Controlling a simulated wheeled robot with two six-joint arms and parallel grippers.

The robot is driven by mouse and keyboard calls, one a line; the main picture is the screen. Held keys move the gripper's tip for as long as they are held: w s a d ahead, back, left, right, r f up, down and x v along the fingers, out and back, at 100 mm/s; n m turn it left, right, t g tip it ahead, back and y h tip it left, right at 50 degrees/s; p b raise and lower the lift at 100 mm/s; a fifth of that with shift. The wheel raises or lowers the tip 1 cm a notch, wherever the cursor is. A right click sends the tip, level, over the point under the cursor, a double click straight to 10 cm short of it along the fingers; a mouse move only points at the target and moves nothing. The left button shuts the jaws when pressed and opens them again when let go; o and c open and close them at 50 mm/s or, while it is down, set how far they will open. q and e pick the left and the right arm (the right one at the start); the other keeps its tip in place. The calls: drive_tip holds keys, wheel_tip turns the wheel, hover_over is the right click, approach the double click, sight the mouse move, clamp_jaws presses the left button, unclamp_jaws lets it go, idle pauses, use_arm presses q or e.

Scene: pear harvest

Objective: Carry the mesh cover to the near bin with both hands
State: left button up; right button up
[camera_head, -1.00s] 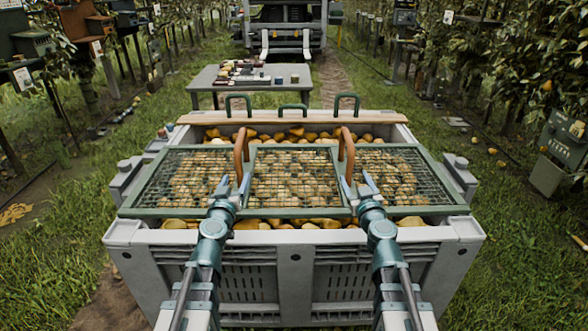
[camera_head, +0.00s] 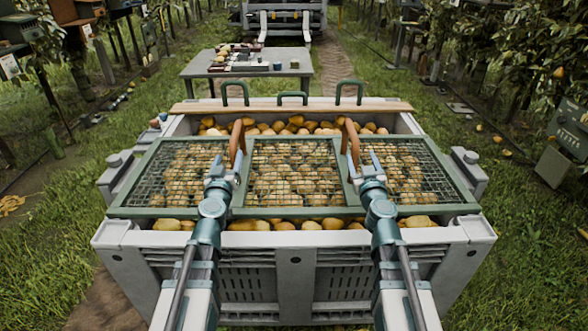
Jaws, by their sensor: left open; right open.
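The mesh cover (camera_head: 340,211) has a green frame with wire mesh panels and two brown arched handles. It lies over the pears on the near bin (camera_head: 296,262), a large grey slatted crate. Yellow pears (camera_head: 282,129) show through the mesh and along its far and near edges. My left gripper (camera_head: 227,170) is open at the near side of the left handle (camera_head: 237,140). My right gripper (camera_head: 367,167) is open at the near side of the right handle (camera_head: 351,143). I cannot tell whether the fingers touch the handles.
A wooden board (camera_head: 290,106) lies across the bin's far rim, with green hoops (camera_head: 292,97) behind it. A grey table (camera_head: 247,69) with small items stands beyond. Post-mounted boxes and trees line both sides.

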sight(235, 136)
use_arm(q)
drive_tip(key=w, duration=1.3)
drive_tip(key=shift+w+a, duration=0.1)
drive_tip(key=shift+w, duration=0.2)
use_arm(e)
drive_tip(key=w, duration=1.3)
drive_tip(key=shift+w+a, duration=0.15)
drive_tip(key=shift+w, duration=0.15)
use_arm(q)
clamp_jaws()
use_arm(e)
clamp_jaws()
drive_tip(key=shift+s, duration=0.1)
